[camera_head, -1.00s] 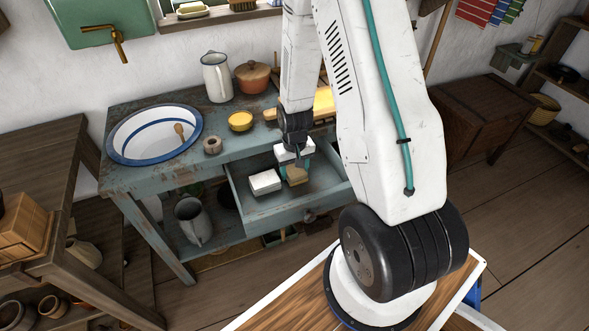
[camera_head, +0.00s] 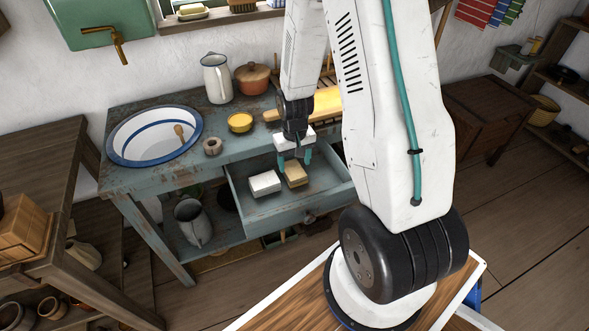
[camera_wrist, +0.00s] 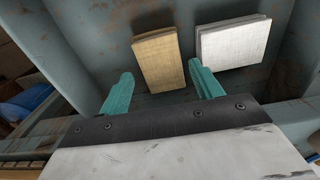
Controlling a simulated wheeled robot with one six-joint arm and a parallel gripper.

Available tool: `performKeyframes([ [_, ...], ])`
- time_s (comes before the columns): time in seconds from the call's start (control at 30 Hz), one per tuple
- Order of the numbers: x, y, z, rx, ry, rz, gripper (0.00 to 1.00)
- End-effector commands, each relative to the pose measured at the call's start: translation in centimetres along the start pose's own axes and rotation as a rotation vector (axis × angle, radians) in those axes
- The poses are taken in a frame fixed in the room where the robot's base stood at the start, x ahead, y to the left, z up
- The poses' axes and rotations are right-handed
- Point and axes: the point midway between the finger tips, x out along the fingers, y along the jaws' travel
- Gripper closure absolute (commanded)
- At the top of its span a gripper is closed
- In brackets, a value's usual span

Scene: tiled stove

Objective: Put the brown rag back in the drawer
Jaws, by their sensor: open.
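The brown rag (camera_head: 295,174) is a folded tan block lying flat in the open drawer (camera_head: 318,199). In the wrist view the brown rag (camera_wrist: 159,59) lies on the drawer floor beyond my fingertips, between their lines and apart from them. A folded white rag (camera_head: 264,183) lies beside it in the same drawer, and the white rag also shows in the wrist view (camera_wrist: 233,42). My gripper (camera_head: 294,156) is open and empty, with teal fingers just above the brown rag. The open fingers also show in the wrist view (camera_wrist: 162,88).
The drawer is pulled out of a worn blue-grey washstand (camera_head: 130,178). On its top stand a blue-rimmed basin (camera_head: 150,150), a yellow bowl (camera_head: 240,122), a white jug (camera_head: 216,78) and a brown pot (camera_head: 252,77). The drawer's right part is clear.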

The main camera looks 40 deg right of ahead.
Motion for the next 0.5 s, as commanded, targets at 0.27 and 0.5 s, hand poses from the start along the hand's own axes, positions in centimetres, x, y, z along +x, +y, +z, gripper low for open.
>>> performKeyframes([
  [0.27,-5.5,0.0,-0.1,0.000,0.005,0.000,0.35],
  [0.5,-7.9,-0.2,0.1,-0.003,0.004,0.000,0.35],
])
